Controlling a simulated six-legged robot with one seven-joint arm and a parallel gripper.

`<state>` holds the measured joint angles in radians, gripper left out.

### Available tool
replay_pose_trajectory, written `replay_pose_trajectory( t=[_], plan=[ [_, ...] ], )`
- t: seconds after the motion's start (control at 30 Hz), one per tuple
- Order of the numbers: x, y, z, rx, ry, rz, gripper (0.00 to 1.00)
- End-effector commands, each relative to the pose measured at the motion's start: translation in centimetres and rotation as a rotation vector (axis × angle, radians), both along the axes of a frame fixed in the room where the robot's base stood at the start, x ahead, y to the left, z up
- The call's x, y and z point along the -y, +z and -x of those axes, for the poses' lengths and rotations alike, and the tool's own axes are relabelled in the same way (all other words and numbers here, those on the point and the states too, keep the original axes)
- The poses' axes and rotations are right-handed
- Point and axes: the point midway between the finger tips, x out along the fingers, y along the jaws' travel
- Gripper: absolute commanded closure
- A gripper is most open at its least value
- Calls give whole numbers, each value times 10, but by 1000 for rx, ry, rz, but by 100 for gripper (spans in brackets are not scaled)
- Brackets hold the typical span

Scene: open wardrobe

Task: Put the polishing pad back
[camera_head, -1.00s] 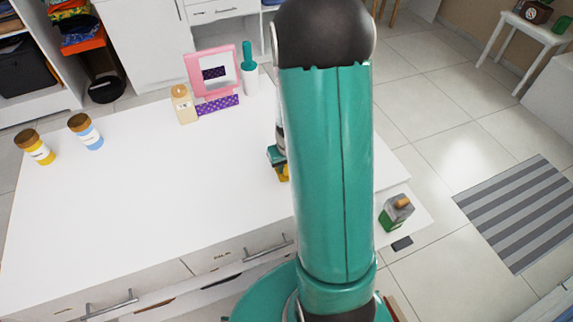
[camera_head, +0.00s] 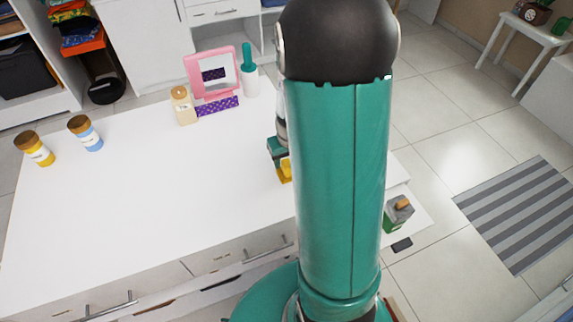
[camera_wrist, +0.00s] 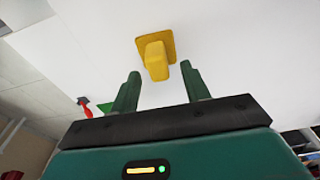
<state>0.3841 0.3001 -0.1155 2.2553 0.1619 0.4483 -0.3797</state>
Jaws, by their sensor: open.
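The yellow polishing pad (camera_wrist: 167,45), a flat square base with a block-like grip, sits on the white top in the wrist view. My gripper (camera_wrist: 160,70) is open, with its green fingers pointing at the pad. The grip lies between the fingertips in the picture, with a gap on both sides; I cannot tell how far ahead it is. In the head view, the pad (camera_head: 285,170) shows as a small yellow patch below my gripper (camera_head: 277,152). My arm hides much of both there.
The white cabinet top (camera_head: 130,205) is mostly clear at left. Two jars (camera_head: 35,149) (camera_head: 85,132), a beige bottle (camera_head: 183,105), a pink-framed mirror (camera_head: 211,74) and a teal-capped bottle (camera_head: 250,72) stand on it. A green-grey box (camera_head: 398,214) and a dark flat object (camera_head: 401,245) lie at right.

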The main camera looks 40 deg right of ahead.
Motion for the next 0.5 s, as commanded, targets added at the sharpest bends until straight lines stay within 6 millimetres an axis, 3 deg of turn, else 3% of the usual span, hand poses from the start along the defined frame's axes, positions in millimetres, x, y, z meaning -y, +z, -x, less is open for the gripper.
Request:
replay_pose_trajectory(
  t=[0.2,0.5],
  plan=[
    [-2,45,6,4,2,1,53],
    [-5,74,10,5,4,1,53]
  ],
)
